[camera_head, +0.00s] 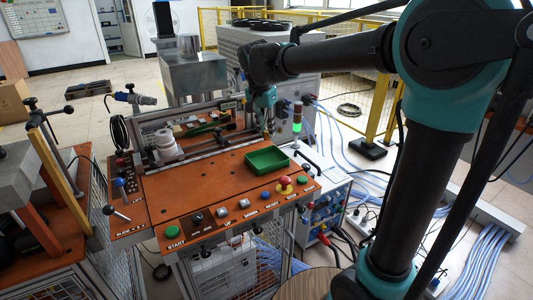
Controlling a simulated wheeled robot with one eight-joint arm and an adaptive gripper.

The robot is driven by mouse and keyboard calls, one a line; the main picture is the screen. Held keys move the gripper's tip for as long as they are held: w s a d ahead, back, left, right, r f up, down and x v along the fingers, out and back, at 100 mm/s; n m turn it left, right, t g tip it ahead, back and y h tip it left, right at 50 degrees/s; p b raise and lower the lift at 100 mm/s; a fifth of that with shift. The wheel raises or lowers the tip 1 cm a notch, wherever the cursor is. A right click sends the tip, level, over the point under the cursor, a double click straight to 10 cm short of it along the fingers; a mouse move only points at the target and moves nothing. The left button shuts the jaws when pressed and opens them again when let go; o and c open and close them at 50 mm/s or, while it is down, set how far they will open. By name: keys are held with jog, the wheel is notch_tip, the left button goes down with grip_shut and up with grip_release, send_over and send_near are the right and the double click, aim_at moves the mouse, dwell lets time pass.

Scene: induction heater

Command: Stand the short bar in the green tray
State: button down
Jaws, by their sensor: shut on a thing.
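The green tray (266,161) is a shallow rectangular tray on the right part of the orange worktop. Its inside looks empty. My gripper (267,123) points down above the back right of the worktop, behind the tray and apart from it. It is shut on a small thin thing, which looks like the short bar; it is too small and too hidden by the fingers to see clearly.
The orange worktop (190,190) has a row of buttons along its front, including a red emergency stop (284,182). A rail fixture with a white cylindrical part (167,142) stands behind. A lit stack light (297,118) stands right of my gripper.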

jog(key=x, duration=0.3)
jog(key=s+x, duration=0.1)
jog(key=x, duration=0.2)
jog(key=a+x, duration=0.1)
jog(key=x, duration=0.2)
jog(key=shift+s+f, duration=0.25)
jog(key=shift+s, duration=0.05)
jog(key=c, duration=1.4)
grip_release()
jog(key=v, duration=1.2)
jog(key=shift+d, duration=0.1)
